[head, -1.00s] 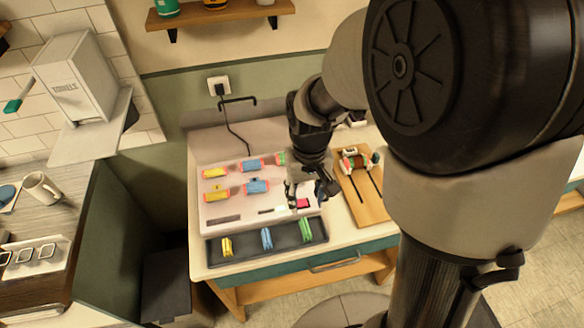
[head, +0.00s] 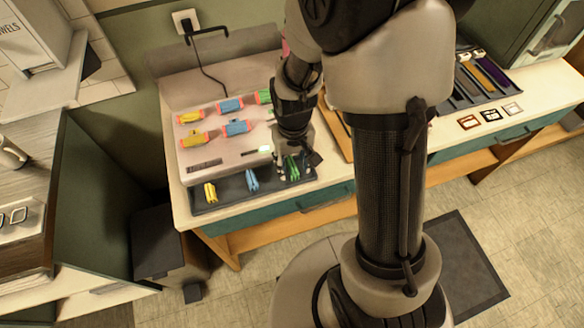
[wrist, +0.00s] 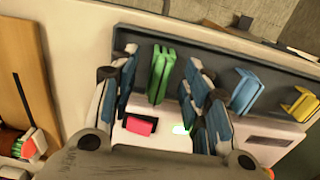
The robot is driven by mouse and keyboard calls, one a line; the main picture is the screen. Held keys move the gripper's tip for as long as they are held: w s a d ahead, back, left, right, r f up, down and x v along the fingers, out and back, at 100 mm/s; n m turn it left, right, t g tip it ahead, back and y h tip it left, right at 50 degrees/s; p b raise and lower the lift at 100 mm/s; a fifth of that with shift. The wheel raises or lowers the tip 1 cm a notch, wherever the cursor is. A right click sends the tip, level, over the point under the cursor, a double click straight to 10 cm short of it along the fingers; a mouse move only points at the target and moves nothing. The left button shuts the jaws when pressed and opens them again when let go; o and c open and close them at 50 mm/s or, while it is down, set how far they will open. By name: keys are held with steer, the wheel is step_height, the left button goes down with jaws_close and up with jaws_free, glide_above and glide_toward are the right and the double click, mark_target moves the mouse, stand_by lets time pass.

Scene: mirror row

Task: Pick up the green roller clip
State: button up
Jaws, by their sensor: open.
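The green roller clip (wrist: 161,74) stands in the dark tray (head: 226,200), at the tray's right end in the head view. It also shows there as a small green shape (head: 292,166), partly hidden by my gripper (head: 296,162). In the wrist view my gripper (wrist: 160,72) is open, with one blue-padded finger on each side of the green clip. I see space between the clip and both fingers. I cannot tell how high the fingertips are above the tray.
A blue clip (wrist: 247,90) and a yellow clip (wrist: 299,104) stand farther along the tray. Behind it, a pale board (head: 223,148) carries several coloured rollers. A pink block (wrist: 139,125) lies near my fingers. A wooden board (wrist: 22,100) lies beside the tray.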

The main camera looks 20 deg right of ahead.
steer(key=shift+f, duration=0.85)
steer(key=shift+r, duration=0.1)
steer(key=c, duration=0.9)
steer(key=shift+r, duration=0.1)
